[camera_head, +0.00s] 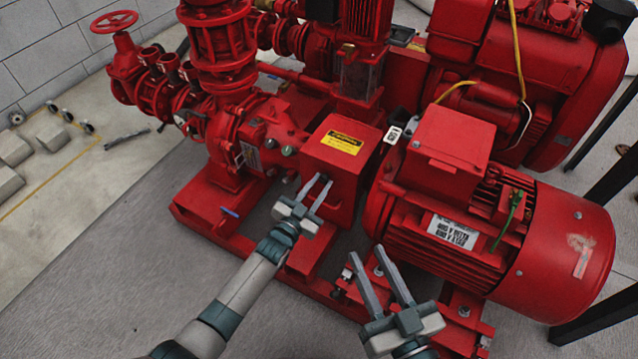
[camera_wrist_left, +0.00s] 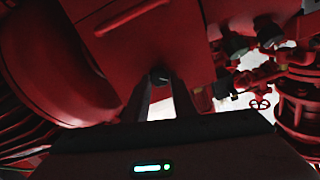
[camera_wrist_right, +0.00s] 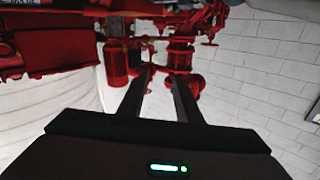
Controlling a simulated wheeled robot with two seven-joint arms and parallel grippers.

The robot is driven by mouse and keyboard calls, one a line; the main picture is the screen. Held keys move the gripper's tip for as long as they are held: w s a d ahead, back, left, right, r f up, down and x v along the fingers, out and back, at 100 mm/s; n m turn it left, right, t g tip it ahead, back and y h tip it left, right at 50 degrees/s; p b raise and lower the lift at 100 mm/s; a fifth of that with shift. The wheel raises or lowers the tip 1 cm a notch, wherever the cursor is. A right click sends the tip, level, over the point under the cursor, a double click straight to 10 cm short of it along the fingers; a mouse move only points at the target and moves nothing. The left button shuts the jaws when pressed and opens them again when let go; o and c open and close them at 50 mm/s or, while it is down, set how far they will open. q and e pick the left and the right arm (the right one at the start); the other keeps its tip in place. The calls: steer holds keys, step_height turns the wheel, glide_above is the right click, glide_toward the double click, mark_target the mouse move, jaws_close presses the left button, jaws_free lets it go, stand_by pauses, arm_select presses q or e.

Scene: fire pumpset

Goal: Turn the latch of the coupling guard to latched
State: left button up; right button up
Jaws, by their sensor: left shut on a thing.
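The coupling guard (camera_head: 342,135) is a red box with a yellow warning label on top, between the pump and the motor. It also fills the upper middle of the left wrist view (camera_wrist_left: 150,45). The latch (camera_wrist_left: 158,75) is a small dark knob low on the guard's face. My left gripper (camera_head: 321,181) reaches the guard's front, its fingers closed around the knob in the left wrist view. The fingers hide most of the knob, so I cannot tell its turn. My right gripper (camera_head: 367,252) is open and empty, in front of the motor.
The red motor (camera_head: 450,225) stands right of the guard, the red pump (camera_head: 245,140) left of it. The red base frame (camera_head: 210,225) runs beneath them. Grey floor (camera_head: 120,260) is clear at front left. Dark table legs (camera_head: 610,175) stand at the right.

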arm_select(q)
steer(key=m, duration=0.2)
steer(key=shift+m, duration=0.4)
steer(key=shift+d+f+m, duration=0.1)
steer(key=shift+m, duration=1.7)
steer(key=shift+s+m, duration=0.1)
steer(key=shift+m, duration=1.1)
steer(key=shift+f+m, duration=0.1)
steer(key=shift+m, duration=0.9)
arm_select(e)
steer(key=shift+s+a+r+t, duration=0.1)
steer(key=shift+a+r+t, duration=0.1)
steer(key=shift+r, duration=0.15)
steer(key=shift+a+r+t, duration=0.1)
steer(key=shift+r+t, duration=0.1)
steer(key=shift+r, duration=0.1)
steer(key=shift+d, duration=0.1)
steer(key=shift+f, duration=0.1)
arm_select(q)
steer(key=o, duration=1.1)
steer(key=shift+c, duration=0.2)
arm_select(e)
steer(key=shift+d, duration=0.1)
